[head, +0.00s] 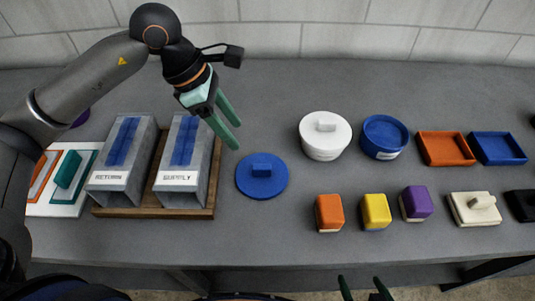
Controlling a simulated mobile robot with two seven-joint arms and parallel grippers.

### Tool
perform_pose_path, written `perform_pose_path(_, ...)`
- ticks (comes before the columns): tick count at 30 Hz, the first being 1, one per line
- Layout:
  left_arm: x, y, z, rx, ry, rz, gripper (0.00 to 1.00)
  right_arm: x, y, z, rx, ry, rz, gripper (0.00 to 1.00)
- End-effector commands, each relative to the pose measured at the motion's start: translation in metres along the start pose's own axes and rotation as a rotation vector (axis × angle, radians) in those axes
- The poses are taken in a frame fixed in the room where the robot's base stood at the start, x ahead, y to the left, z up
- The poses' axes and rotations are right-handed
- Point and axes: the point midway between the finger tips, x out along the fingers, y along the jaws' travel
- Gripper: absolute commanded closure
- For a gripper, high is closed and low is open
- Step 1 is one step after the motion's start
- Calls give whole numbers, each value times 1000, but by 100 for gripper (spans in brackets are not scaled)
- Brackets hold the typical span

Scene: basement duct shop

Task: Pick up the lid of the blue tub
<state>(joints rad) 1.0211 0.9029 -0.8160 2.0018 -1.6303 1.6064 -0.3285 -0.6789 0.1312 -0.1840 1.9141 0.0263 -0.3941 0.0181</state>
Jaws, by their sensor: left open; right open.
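The blue lid (262,182) is a round disc with a block handle on top. It lies flat on the grey bench, apart from the blue tub (385,138), which stands further right at the back with no lid on it. My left gripper (232,136) has green fingers and is open and empty, above and slightly left of the lid. My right gripper (364,289) shows only its green fingertips at the bottom edge, open, in front of the bench.
Grey ducts (180,172) marked RETURN and SUPPLY stand on a wooden board left of the lid. A white lidded tub (325,137) stands to its right. Orange (329,213), yellow (376,211) and purple (416,203) blocks line the front. Bench around the lid is clear.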

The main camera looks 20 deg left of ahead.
Motion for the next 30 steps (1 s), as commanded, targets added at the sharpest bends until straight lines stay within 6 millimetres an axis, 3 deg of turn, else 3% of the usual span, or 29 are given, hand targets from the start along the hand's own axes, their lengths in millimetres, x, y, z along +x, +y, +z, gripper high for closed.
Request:
perform_pose_path(10, 57, -2, 1, -1, 0, -6, 43, -4, 0, -5, 0, 0, 0, 0)
perform_pose_path(30, 123, -10, 5, 0, 0, -3, 43, -13, -1, -14, 0, 0, 0, 0)
